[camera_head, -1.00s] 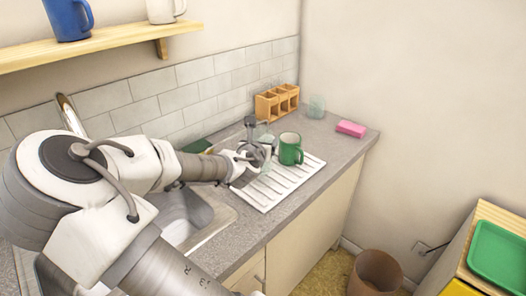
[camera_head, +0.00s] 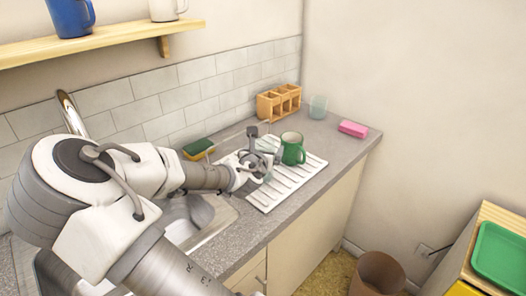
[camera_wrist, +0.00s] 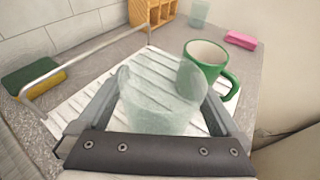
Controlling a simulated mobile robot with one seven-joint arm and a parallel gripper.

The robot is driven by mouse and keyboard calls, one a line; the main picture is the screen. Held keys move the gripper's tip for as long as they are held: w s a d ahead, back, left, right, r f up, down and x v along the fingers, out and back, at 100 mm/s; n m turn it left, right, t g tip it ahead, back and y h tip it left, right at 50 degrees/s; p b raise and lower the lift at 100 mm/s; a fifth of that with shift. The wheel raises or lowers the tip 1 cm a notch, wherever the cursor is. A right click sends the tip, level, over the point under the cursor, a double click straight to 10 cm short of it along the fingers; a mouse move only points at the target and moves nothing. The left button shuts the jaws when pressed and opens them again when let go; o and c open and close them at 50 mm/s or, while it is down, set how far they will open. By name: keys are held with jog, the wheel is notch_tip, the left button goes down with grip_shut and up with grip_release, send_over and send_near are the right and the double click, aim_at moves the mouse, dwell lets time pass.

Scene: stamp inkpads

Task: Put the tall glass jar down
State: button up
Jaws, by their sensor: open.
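The tall glass jar (camera_wrist: 160,95) is clear, pale green and see-through. In the wrist view it stands between the two fingers of my gripper (camera_wrist: 162,108), over the white ribbed draining board (camera_wrist: 75,115). My gripper is open around the jar; whether a finger touches it I cannot tell. The jar's base is hidden behind the gripper's dark crossbar. In the head view my gripper (camera_head: 262,158) is low over the board (camera_head: 288,186), and the jar is mostly covered by it.
A green mug (camera_head: 293,148) stands close to the right of the jar. A green-yellow sponge (camera_head: 198,149) lies behind my arm. A wooden holder (camera_head: 278,103), another clear glass (camera_head: 318,107) and a pink sponge (camera_head: 353,129) are farther back. The sink (camera_head: 205,218) is to the left.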

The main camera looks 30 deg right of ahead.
jog(key=p+v, duration=0.3)
jog(key=v, duration=0.9)
jog(key=shift+r, duration=0.2)
jog(key=shift+a, duration=0.1)
